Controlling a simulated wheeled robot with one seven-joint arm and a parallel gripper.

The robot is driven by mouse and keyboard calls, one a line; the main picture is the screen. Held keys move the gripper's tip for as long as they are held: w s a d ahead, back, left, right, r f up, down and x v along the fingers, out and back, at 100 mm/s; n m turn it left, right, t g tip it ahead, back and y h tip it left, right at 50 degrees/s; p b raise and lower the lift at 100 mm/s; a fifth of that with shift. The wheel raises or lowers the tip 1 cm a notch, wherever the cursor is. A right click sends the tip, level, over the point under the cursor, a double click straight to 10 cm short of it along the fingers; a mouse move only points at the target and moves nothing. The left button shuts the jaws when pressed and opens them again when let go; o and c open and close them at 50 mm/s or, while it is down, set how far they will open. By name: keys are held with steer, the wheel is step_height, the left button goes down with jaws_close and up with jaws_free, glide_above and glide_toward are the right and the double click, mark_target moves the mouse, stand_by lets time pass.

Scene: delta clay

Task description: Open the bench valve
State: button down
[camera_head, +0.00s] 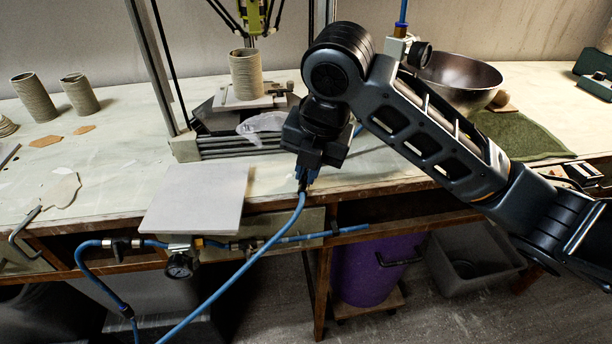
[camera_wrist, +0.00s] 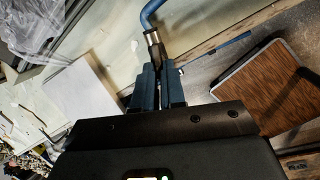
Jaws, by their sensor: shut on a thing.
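My gripper (camera_head: 305,180) points down just in front of the bench edge, shut on the end of a blue hose (camera_head: 270,242). In the wrist view, the jaws (camera_wrist: 157,82) close around a metal fitting (camera_wrist: 152,38) with the blue hose (camera_wrist: 150,12) running from it. The jaws hide part of the fitting. A blue air line with dark fittings runs along the bench front. A small dark fitting (camera_head: 120,249) at its left looks like a valve, and another dark fitting (camera_head: 248,244) sits nearer the middle. I cannot tell which is the bench valve, nor its handle position.
A pressure gauge (camera_head: 179,267) hangs below the line. A pale square board (camera_head: 196,199) overhangs the bench edge. A clay printer with a ribbed cylinder (camera_head: 246,76) stands behind my gripper. A metal bowl (camera_head: 460,80) is at right. A purple bin (camera_head: 375,268) stands under the bench.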

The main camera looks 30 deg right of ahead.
steer(key=shift+s+d+f+n+b, duration=0.1)
steer(key=shift+n+b, duration=0.5)
steer(key=shift+n, duration=0.2)
steer(key=c, duration=1.2)
jaws_free()
steer(key=v, duration=0.8)
steer(key=shift+d, duration=0.1)
